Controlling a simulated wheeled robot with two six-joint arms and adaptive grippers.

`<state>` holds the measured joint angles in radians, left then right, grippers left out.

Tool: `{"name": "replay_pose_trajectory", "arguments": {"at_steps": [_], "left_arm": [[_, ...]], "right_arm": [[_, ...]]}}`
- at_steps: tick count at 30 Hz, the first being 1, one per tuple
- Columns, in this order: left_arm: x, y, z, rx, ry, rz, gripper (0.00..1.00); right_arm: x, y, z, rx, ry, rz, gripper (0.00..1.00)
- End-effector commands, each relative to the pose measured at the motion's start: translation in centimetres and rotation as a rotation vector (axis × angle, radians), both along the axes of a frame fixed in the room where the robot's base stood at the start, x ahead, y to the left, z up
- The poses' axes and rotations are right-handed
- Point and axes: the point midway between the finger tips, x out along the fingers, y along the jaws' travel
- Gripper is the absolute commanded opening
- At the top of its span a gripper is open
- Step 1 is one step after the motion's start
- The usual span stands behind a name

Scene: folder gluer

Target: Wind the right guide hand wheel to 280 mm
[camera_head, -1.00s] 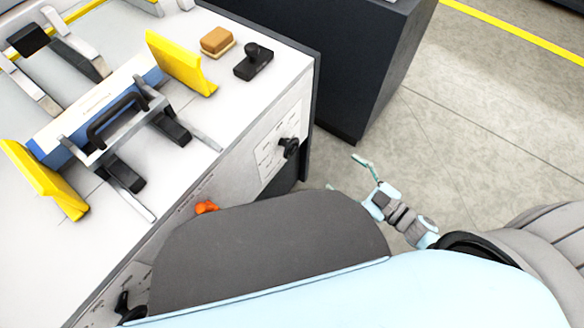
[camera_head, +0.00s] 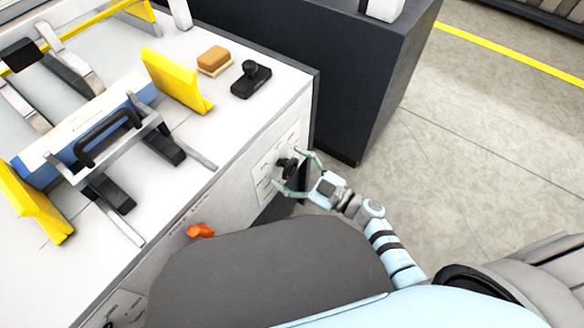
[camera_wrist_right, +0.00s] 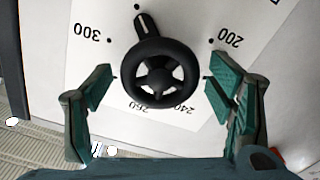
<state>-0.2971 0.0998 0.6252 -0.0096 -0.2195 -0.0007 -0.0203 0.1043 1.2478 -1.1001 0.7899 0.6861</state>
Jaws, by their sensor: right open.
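The right guide hand wheel (camera_head: 287,167) is a small black wheel on the machine's front panel, near its right end. In the right wrist view the wheel (camera_wrist_right: 160,74) has spokes and a knob with a white mark, pointing up in the picture, between the 300 and 200 marks. The dial plate (camera_wrist_right: 105,62) shows 300 at left, 200 at right, and 240 and 260 below, upside down. My right gripper (camera_head: 296,172) is open, with its fingers on either side of the wheel, apart from it. The right wrist view shows both green fingers (camera_wrist_right: 158,92) clear of the rim. My left gripper is out of view.
An orange knob (camera_head: 201,230) sits on the same front panel, to the left. On the machine top are yellow guides (camera_head: 178,80), a black-handled frame (camera_head: 108,130), a brown block (camera_head: 214,60) and a black device (camera_head: 251,79). A dark cabinet (camera_head: 340,70) stands behind. The floor at right is clear.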

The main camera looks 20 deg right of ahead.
Motion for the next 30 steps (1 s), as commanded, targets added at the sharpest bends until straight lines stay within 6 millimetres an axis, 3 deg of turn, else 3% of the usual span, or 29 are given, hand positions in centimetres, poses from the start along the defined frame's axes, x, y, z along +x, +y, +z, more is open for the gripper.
{"name": "replay_pose_trajectory", "arguments": {"at_steps": [2, 11, 20, 30], "left_arm": [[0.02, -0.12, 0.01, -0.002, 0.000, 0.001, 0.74], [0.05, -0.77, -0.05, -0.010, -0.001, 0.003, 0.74], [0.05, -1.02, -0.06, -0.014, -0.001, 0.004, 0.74], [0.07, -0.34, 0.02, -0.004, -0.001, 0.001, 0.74]], "right_arm": [[-0.02, -0.03, 0.00, 0.000, 0.000, 0.000, 0.74], [-0.04, -0.06, 0.00, 0.000, 0.000, -0.001, 0.27], [-0.06, -0.08, -0.01, -0.021, -0.017, -0.001, 0.27], [-0.09, -0.03, -0.06, -0.165, -0.137, 0.000, 0.27]]}}
